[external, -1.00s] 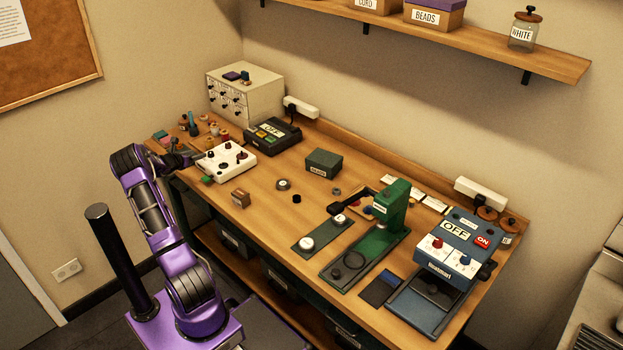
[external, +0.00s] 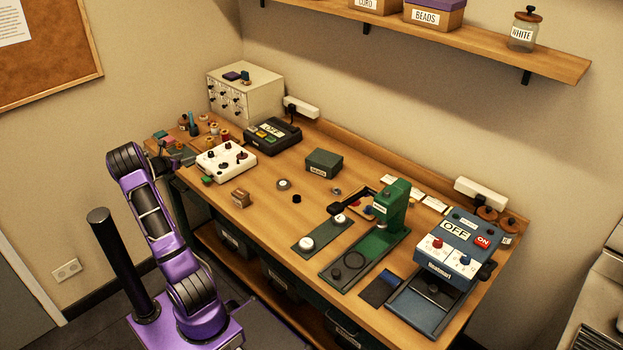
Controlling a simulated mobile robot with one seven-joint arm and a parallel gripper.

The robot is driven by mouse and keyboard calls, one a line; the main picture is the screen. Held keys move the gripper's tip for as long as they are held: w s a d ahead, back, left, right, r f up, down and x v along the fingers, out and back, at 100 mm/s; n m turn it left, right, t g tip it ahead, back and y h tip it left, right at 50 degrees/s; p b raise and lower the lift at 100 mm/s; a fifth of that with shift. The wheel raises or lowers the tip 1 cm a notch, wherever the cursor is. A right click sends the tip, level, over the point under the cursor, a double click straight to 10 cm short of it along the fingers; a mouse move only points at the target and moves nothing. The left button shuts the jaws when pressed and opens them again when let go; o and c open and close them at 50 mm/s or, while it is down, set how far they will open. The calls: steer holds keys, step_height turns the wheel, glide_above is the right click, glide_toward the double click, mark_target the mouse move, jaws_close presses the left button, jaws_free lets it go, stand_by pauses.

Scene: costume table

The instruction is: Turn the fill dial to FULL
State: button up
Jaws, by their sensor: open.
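A blue machine (external: 446,250) at the right end of the table has a white front panel with a red dial (external: 437,243) and a blue dial (external: 464,260). A white box (external: 226,161) with several dark knobs lies on the left part of the table. The lettering by the dials and knobs is too small to read, so I cannot tell which one is the fill dial. My gripper (external: 189,160) is just left of the white box, far from the blue machine. It is small and partly hidden by my arm; it is open, with nothing seen in it.
A green press (external: 391,212), a dark green box (external: 324,162) and a small brown block (external: 240,198) stand on the table. Spools and small items crowd the far left corner. A shelf (external: 480,38) hangs above.

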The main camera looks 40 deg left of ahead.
steer(key=v, duration=0.6)
steer(key=shift+s+r, duration=0.2)
steer(key=shift+s, duration=0.1)
steer(key=shift+f+b, duration=0.1)
steer(key=shift+b, duration=0.7)
